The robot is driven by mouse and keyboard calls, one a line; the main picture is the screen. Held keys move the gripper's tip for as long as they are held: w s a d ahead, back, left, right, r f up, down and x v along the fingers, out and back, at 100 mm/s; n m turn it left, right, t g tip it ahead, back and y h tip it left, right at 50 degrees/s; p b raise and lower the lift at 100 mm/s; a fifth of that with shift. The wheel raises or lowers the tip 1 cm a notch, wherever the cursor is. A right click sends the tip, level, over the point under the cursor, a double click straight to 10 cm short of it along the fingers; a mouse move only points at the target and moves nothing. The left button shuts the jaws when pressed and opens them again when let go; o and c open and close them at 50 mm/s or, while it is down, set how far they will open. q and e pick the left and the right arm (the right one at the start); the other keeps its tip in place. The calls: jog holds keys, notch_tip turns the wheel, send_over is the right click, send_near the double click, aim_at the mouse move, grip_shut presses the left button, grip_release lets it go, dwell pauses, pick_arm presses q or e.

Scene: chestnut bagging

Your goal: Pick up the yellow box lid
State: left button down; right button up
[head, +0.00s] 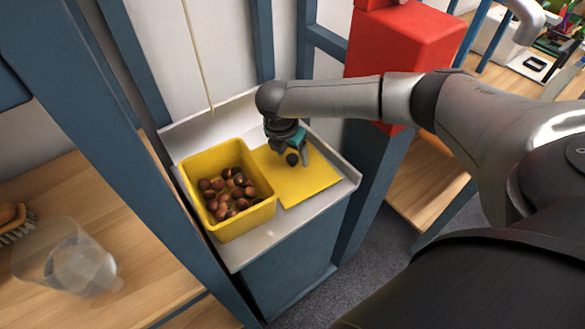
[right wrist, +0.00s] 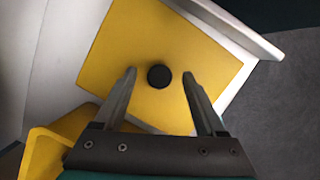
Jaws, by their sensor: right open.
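The yellow box lid (head: 312,182) lies flat on the white tray-like top, to the right of the yellow box (head: 240,222). A round dark knob (head: 292,159) stands on the lid. My right gripper (head: 297,156) is over the lid, close to the knob. In the right wrist view the lid (right wrist: 120,52) fills the middle. The knob (right wrist: 159,76) shows between the two open fingertips of the right gripper (right wrist: 158,74), with a gap on both sides. The box holds several brown chestnuts (head: 228,190). My left gripper is not in view.
The white top (head: 235,258) has a raised rim at the back. Blue posts (head: 372,195) stand around it. A red box (head: 400,50) is behind my right arm. A clear container (head: 65,260) and a brush (head: 14,222) are on the wooden table at left.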

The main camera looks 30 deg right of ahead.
jog(key=shift+f, duration=0.15)
grip_shut()
dwell(0.5)
dwell(0.4)
